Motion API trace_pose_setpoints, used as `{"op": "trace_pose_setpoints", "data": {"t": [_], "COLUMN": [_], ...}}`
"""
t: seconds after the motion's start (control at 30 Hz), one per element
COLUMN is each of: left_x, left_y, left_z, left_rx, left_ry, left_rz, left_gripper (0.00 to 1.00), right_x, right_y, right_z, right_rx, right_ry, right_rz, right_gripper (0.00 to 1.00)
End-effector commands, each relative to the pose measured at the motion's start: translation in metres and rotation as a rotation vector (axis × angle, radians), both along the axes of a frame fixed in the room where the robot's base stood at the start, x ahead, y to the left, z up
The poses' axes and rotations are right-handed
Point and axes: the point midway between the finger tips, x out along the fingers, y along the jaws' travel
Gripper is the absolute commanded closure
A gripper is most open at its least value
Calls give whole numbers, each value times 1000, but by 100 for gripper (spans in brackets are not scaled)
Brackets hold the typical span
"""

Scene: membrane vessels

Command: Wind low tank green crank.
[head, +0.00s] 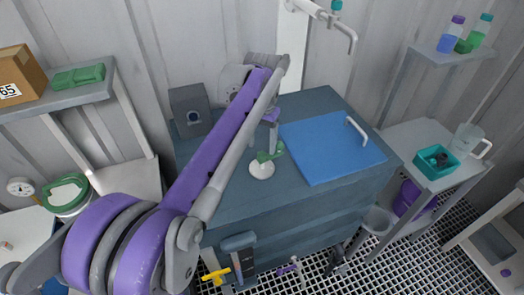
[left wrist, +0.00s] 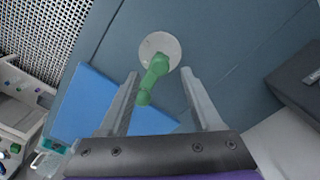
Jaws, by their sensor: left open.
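The green crank (head: 270,155) sits on a round white hub (head: 262,170) on top of the low dark blue-grey tank (head: 235,195). My left gripper (head: 270,138) points down just above the crank. In the left wrist view the green crank (left wrist: 153,78) reaches from the white hub (left wrist: 160,46) back between the two fingers of my left gripper (left wrist: 160,74). The fingers are open, one on each side, with a visible gap to the crank. My right gripper is not in view.
A blue lid panel (head: 330,147) with a pale handle lies right of the crank. A dark box (head: 190,110) stands at the tank's back left. A yellow handle (head: 216,275) is low at the front. A side shelf holds a teal bin (head: 437,160) and a clear jug (head: 468,140).

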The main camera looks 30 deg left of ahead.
Motion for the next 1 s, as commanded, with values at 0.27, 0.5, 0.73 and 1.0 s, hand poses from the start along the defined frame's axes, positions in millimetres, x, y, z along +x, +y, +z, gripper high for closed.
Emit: {"op": "trace_pose_setpoints", "data": {"t": [0.27,0.5,0.73,1.0], "left_x": [0,0,0,0], "left_y": [0,0,0,0], "left_z": [-31,-33,-33,-33], "left_rx": [0,0,0,0], "left_ry": [0,0,0,0], "left_rz": [-1,-1,-1,-1], "left_gripper": [34,34,62,100], "right_x": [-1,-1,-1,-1], "right_y": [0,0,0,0], "right_z": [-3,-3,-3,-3], "right_rx": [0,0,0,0], "right_ry": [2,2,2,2], "right_rz": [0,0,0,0], "right_gripper": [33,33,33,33]}}
